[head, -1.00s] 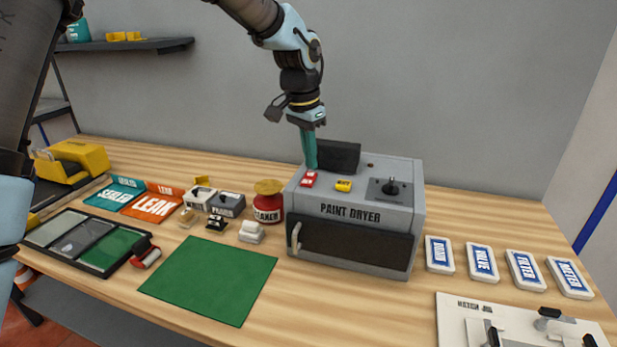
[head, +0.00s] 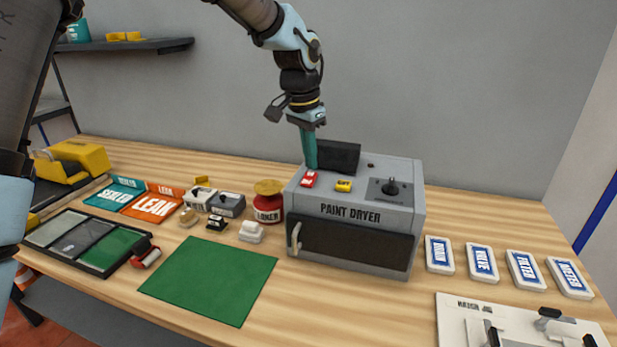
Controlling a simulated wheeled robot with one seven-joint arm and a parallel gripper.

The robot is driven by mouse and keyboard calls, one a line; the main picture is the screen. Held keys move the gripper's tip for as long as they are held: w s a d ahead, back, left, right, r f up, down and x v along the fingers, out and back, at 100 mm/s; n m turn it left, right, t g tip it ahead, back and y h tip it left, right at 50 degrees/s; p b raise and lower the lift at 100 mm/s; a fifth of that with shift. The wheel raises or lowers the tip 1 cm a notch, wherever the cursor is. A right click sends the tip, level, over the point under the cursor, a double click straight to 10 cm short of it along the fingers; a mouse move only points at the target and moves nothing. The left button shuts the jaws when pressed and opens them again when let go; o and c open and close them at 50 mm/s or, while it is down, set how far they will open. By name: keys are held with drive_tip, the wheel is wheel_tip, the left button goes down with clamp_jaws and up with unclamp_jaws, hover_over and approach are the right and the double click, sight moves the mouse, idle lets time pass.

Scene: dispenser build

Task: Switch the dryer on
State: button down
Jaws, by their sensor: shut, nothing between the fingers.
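The paint dryer (head: 419,215) is a grey box with a dark front door and a pale handle at the door's left side. On its top are a red button (head: 309,180), a yellow button (head: 344,186) and a black knob on a dark plate (head: 391,187). My gripper (head: 311,165) points straight down with its teal fingers shut and empty. The fingertips are at the top's back left, just behind the red button. I cannot tell whether they touch the button or the top. A dark panel (head: 338,157) stands at the back of the top, right beside the fingers.
A red jar (head: 268,203) stands close left of the dryer. A green mat (head: 210,278) lies in front. Several labelled white boxes (head: 439,254) lie to the right, near a white board (head: 470,314). Trays and small parts fill the left. Air above the dryer's right is free.

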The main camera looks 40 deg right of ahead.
sight(310, 174)
drive_tip(key=shift+f+b, duration=0.5)
drive_tip(key=shift+f, duration=0.45)
idle(0.7)
drive_tip(key=shift+r, duration=0.15)
drive_tip(key=shift+r+p, duration=2.8)
drive_tip(key=shift+r, duration=0.65)
drive_tip(key=w+a+f+n+t+y, duration=0.1)
drive_tip(key=w+a+n, duration=0.35)
drive_tip(key=a, duration=0.75)
drive_tip(key=w+a+f+n, duration=0.1)
drive_tip(key=w+a+n, duration=0.35)
drive_tip(key=a, duration=0.75)
drive_tip(key=s+a+f+n, duration=0.1)
drive_tip(key=a+n, duration=0.1)
drive_tip(key=a, duration=0.6)
drive_tip(key=s+a+f+n+b, duration=0.1)
drive_tip(key=s+a+n, duration=0.1)
drive_tip(key=a, duration=0.6)
drive_tip(key=s+a+f+n, duration=0.1)
drive_tip(key=s+a+n, duration=0.1)
drive_tip(key=a, duration=0.7)
drive_tip(key=shift+f+n+t+y, duration=0.25)
drive_tip(key=shift+n+t+y, duration=0.05)
drive_tip(key=shift+n, duration=0.3)
